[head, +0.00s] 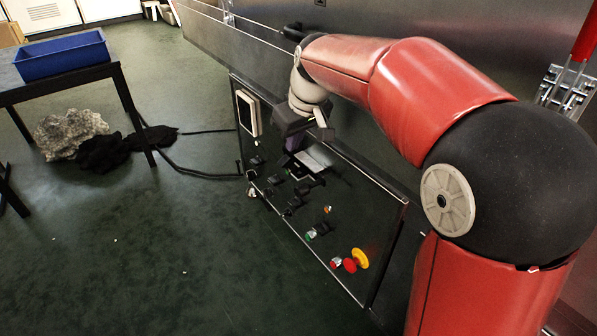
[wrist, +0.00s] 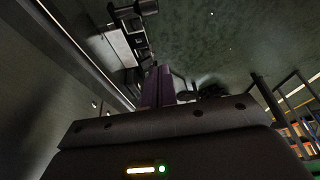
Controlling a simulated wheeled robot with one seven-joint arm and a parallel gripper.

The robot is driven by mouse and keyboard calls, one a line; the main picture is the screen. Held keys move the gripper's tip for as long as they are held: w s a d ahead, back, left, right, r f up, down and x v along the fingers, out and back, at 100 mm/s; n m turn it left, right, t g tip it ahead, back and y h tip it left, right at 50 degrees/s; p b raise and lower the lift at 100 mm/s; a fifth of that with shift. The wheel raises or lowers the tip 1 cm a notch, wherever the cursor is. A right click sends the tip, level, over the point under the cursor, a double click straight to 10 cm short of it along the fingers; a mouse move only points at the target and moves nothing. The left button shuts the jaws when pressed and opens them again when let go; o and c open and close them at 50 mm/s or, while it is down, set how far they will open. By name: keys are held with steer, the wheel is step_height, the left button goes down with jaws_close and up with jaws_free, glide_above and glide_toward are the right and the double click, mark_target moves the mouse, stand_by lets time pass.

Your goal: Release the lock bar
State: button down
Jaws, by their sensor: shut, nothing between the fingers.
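My gripper (head: 294,142) is in front of the black control panel (head: 340,225), over its upper part, in the head view. Its purple fingers are shut with nothing between them; they also show together in the wrist view (wrist: 159,85). A red bar (head: 588,35) on a metal bracket (head: 566,90) stands at the right edge of the head view; I cannot tell whether it is the lock bar. A pale plate (head: 314,158) and several dark switches (head: 292,205) are on the panel beside and below the fingers. I cannot tell whether the fingers touch any of them.
A red and yellow emergency button (head: 357,260) is low on the panel. A table (head: 95,72) with a blue bin (head: 63,55) stands at the left. A grey rock-like heap (head: 68,133) and black cloth (head: 105,152) lie beneath. The green floor between is mostly clear.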

steer(key=b, duration=0.2)
glide_toward(296, 177)
steer(key=w+a+f, duration=0.2)
steer(key=a+f, duration=0.2)
steer(key=f, duration=0.1)
steer(key=shift+s+d+f+b, duration=0.2)
steer(key=shift+s+d, duration=0.1)
steer(key=shift+s, duration=0.3)
steer(key=shift+s+d+f+b, duration=0.2)
steer(key=shift+s+d, duration=0.1)
steer(key=shift+s, duration=0.3)
steer(key=shift+s+d, duration=0.3)
steer(key=shift+s, duration=0.1)
steer(key=s+d+b, duration=0.1)
steer(key=s+d, duration=0.3)
steer(key=s, duration=0.1)
steer(key=shift+s, duration=0.35)
steer(key=shift+a, duration=0.1)
